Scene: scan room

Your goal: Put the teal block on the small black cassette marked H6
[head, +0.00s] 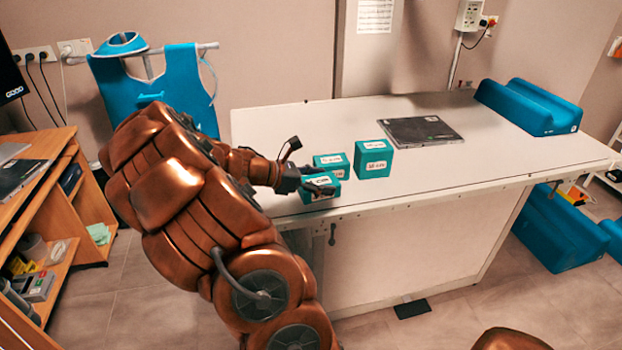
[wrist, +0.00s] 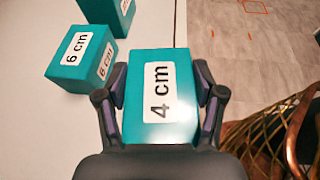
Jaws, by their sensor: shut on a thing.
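My gripper (head: 310,184) is shut on a teal block (head: 321,189) labelled "4 cm", at the table's near edge. In the wrist view the block (wrist: 160,90) sits between both fingers of my gripper (wrist: 160,100). I cannot tell whether it touches the table. A flat black cassette (head: 421,131) lies on the tabletop, behind and right of the blocks. Another dark flat plate (head: 20,177) lies on the wooden desk at left. No H6 mark is readable on either.
A teal "6 cm" block (wrist: 80,60) stands just beyond the held one, and a taller teal block (head: 373,158) stands right of it. A blue cushion (head: 529,107) fills the far right end of the white table (head: 300,122).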

